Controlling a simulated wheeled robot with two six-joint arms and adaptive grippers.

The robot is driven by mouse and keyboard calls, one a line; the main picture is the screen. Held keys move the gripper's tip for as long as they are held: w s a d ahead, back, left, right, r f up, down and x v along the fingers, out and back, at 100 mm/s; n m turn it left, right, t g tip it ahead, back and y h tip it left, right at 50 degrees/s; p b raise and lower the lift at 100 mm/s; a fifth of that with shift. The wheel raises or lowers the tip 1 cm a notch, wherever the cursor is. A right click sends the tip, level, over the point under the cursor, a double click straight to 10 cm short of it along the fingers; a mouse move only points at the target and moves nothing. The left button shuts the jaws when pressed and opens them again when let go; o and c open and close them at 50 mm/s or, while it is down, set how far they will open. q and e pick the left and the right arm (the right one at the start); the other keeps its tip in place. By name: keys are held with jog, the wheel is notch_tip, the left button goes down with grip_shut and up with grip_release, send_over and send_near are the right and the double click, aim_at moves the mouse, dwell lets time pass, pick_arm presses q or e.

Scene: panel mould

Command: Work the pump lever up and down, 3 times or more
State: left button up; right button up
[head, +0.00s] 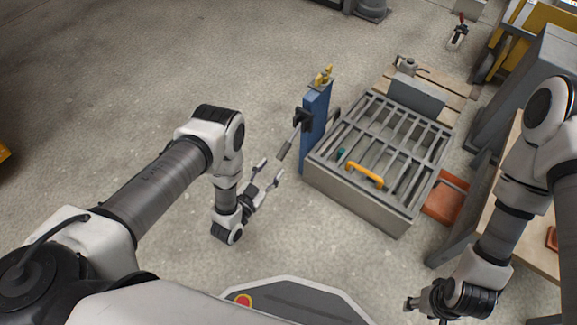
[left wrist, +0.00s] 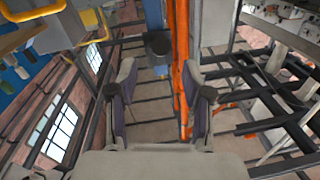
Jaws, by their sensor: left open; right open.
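The pump lever (head: 292,138) is a grey rod with a dark grip at its lower end. It slants down and left from a black pivot (head: 303,117) on an upright blue post (head: 315,125). My left gripper (head: 270,170) is open and empty, its fingers pointing toward the grip, just below and left of it and apart from it. In the left wrist view a dark block (left wrist: 158,45) shows beyond and between the open fingers; I cannot tell for sure which part it is. My right gripper (head: 426,312) is open and empty at the lower right, far from the lever.
A grey slatted mould frame (head: 330,183) with a yellow handle (head: 364,175) stands right of the post. An orange-red tray (head: 446,200) lies beside it. A workbench (head: 490,215) stands at the right. The floor left of the post is clear.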

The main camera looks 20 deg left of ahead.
aim_at(280, 157)
pick_arm(q)
jog(key=shift+w+d, duration=0.1)
jog(key=shift+w, duration=0.3)
jog(key=b+x, duration=0.2)
jog(key=x, duration=0.5)
jog(key=shift+r+b, duration=0.1)
jog(key=shift+b, duration=0.2)
jog(key=shift+s, duration=0.1)
grip_shut()
